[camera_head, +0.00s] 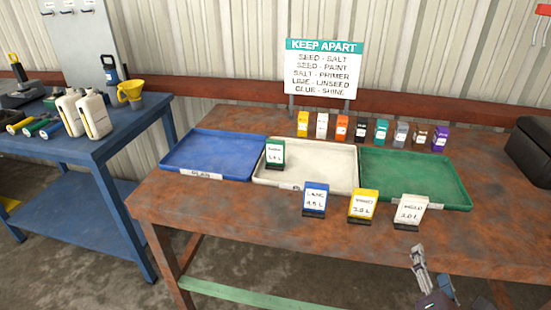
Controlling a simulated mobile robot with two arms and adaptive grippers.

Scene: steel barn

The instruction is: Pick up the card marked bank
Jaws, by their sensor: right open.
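Several card-labelled blocks stand on the rusty table (200,210). A blue one (315,189) stands at the front middle; its card looks like "LANE" or "BANK" over "4.5 L", too small to read surely. A yellow one (364,193) and a white one (413,200) stand to its right, with words I cannot read clearly. A green one (275,143) stands in the white tray, its top word unreadable. My right gripper (431,269) is open and empty at the table's front edge, lower right, in front of the white block. My left gripper is out of view.
Blue (212,142), white (325,152) and green (415,165) trays lie side by side. Behind stand several small coloured containers (382,131) and a "KEEP APART" sign (323,71). A black case (530,150) is at right. A blue bench (95,152) with jugs stands left.

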